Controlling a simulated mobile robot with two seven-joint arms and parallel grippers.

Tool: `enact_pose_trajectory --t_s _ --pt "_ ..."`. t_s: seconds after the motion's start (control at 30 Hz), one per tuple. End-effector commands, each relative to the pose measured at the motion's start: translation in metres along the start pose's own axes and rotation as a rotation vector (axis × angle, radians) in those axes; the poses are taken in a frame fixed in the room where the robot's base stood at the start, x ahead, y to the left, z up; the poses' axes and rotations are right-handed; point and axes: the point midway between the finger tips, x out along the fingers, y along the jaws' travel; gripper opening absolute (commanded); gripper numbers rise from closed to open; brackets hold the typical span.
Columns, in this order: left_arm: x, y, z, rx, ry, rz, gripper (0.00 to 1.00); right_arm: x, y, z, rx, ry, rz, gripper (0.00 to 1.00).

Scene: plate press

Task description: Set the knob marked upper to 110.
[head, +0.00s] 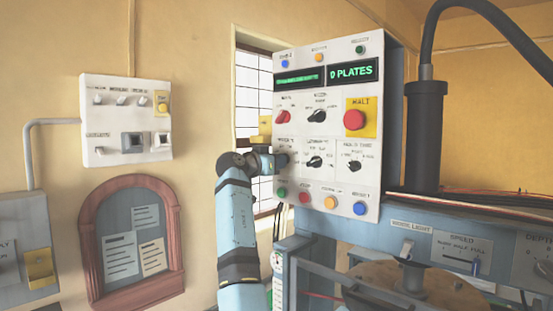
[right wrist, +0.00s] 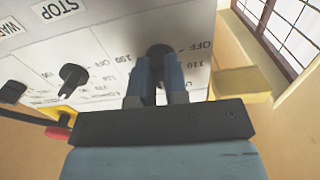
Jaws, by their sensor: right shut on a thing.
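In the right wrist view, my right gripper (right wrist: 157,92) is shut on this dark knob (right wrist: 159,50), one finger on each side. Marks reading 150, OFF and 110 show around it. Its pointer direction and its name label cannot be made out. My left gripper is not in view.
To its right are a black knob (head: 315,162) and another knob (head: 356,166). Coloured buttons line the bottom edge. A display (head: 353,71) reads 0 PLATES.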

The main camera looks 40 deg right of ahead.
Motion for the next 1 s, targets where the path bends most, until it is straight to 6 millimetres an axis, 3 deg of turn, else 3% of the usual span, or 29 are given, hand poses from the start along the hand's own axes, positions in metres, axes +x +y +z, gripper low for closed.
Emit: enact_pose_trajectory --t_s 1.0 --pt "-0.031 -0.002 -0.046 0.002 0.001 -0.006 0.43 0.001 0.003 -0.006 -0.907 0.003 0.001 0.0"
